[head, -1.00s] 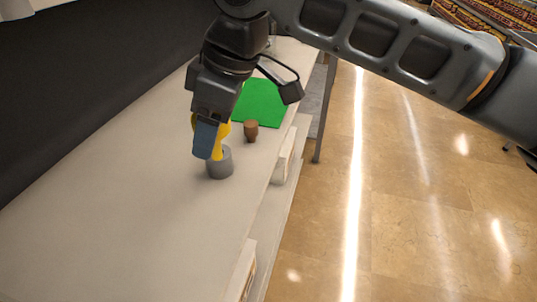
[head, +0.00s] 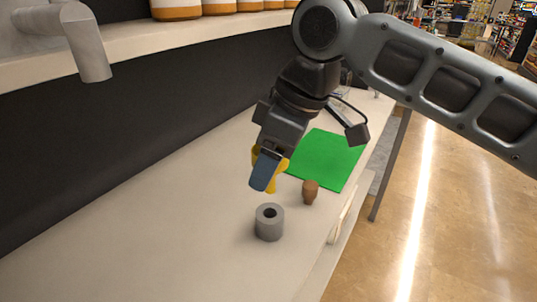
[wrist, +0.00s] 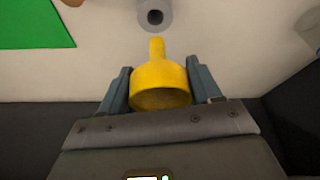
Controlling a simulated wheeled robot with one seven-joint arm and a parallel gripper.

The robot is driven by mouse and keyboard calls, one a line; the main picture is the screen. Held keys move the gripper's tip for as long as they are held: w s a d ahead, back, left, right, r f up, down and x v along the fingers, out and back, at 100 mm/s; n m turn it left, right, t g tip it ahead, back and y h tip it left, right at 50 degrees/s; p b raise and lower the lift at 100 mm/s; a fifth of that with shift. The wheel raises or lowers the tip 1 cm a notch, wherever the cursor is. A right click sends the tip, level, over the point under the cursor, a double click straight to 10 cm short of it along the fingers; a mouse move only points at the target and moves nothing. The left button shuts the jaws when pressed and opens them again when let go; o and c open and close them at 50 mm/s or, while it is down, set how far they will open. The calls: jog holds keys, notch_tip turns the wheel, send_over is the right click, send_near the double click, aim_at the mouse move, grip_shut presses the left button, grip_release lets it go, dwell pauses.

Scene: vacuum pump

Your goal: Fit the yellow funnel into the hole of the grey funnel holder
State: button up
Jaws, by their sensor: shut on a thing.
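My gripper (head: 264,172) is shut on the yellow funnel (head: 271,186), which is partly hidden behind a finger in the head view. In the wrist view the yellow funnel (wrist: 160,82) sits between both fingers, its wide mouth towards me and its narrow spout pointing to the holder. The grey funnel holder (head: 269,228) is a short upright cylinder on the white counter, with a dark round hole in its top. It also shows in the wrist view (wrist: 154,13), just beyond the spout tip. The funnel is apart from the holder, above and behind it in the head view.
A small brown wooden object (head: 310,192) stands right of the holder, near a green mat (head: 328,158). The white counter (head: 170,230) is clear to the left. A dark wall (head: 120,140) and a shelf (head: 170,45) with several jars lie behind.

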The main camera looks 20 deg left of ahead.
aim_at(269, 190)
jog(key=shift+f+b, duration=0.6)
jog(key=shift+f, duration=1.6)
jog(key=shift+f+p, duration=0.3)
jog(key=shift+p, duration=0.2)
jog(key=shift+f+b, duration=0.35)
jog(key=shift+f, duration=1.5)
dwell(1.1)
jog(key=o, duration=1.1)
jog(key=shift+b+v, duration=0.4)
jog(key=shift+v, duration=3.55)
